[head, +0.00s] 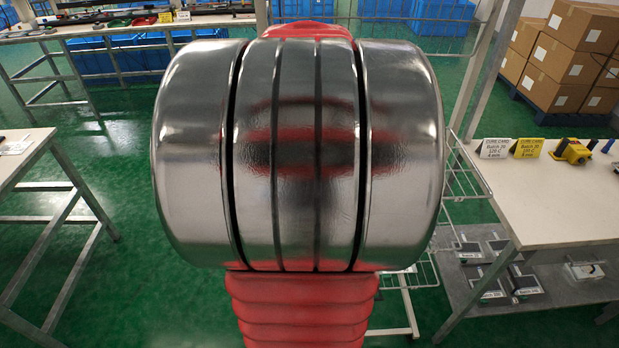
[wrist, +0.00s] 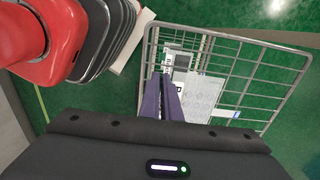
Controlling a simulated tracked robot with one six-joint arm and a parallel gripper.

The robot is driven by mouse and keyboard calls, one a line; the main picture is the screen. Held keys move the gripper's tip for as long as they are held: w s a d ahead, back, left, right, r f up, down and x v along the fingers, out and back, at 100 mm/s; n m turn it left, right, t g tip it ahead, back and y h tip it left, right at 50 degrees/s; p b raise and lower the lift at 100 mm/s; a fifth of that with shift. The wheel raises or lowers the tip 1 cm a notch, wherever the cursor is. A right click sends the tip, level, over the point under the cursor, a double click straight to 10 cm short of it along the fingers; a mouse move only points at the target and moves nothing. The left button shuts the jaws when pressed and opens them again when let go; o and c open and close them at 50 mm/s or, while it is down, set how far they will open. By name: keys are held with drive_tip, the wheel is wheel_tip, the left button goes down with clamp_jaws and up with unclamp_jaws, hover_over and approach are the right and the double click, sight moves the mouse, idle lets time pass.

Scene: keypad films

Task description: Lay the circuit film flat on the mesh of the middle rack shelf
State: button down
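My gripper (wrist: 164,80) shows in the wrist view with two purple fingers close together, over the wire mesh of a rack shelf (wrist: 262,85). A pale, faintly patterned sheet (wrist: 200,95), which looks like the circuit film, lies just right of the fingers. I cannot tell whether the fingers pinch it or whether it rests on the mesh. A white piece with a dark grey patch (wrist: 181,62) shows beyond the fingertips. In the head view my arm hides the gripper and most of the rack; only wire shelf edges (head: 462,185) show at its right.
A worktable (head: 560,195) stands right of the rack, with a white card (head: 495,148), a yellow card (head: 530,148) and a yellow device (head: 571,152) on top. Grey panels lie on its lower shelf. Another table (head: 22,160) stands at left. Green floor is open between.

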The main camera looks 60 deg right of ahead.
drive_tip(key=shift+f, duration=0.1)
drive_tip(key=c, duration=1.9)
unclamp_jaws()
wheel_tip(320, 180, up, 14)
drive_tip(key=shift+f, duration=0.1)
